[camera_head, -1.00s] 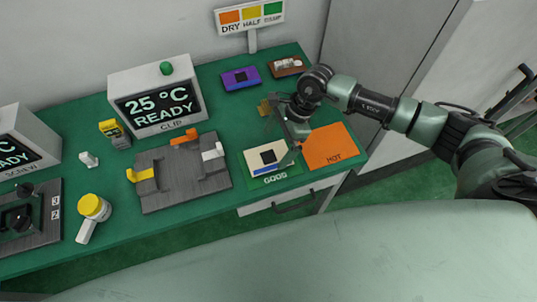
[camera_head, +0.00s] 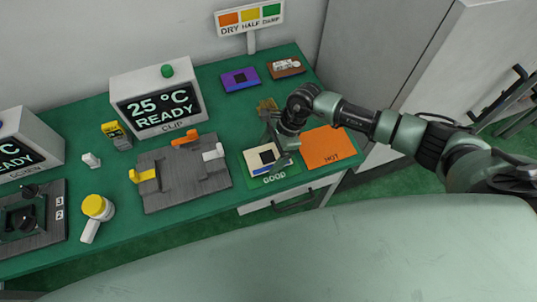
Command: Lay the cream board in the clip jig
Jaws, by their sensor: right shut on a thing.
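The cream board (camera_head: 254,160), with a dark square and a blue strip, lies on the green GOOD mat (camera_head: 293,173). My right gripper (camera_head: 276,152) is at the board's right side, shut on it; the fingers hide part of that side. I cannot tell whether the board is lifted off the mat. The clip jig (camera_head: 184,177) is a dark grey block to the left, with a yellow clip (camera_head: 144,175), an orange clip (camera_head: 185,139) and a white clip (camera_head: 213,152). No board lies in it. My left gripper is not in view.
The orange HOT mat (camera_head: 322,150) is right of the board. A purple board (camera_head: 240,79) and a brown board (camera_head: 286,68) lie behind. The CLIP display (camera_head: 158,98) reads 25 °C READY. A yellow-capped tool (camera_head: 97,207) lies left of the jig.

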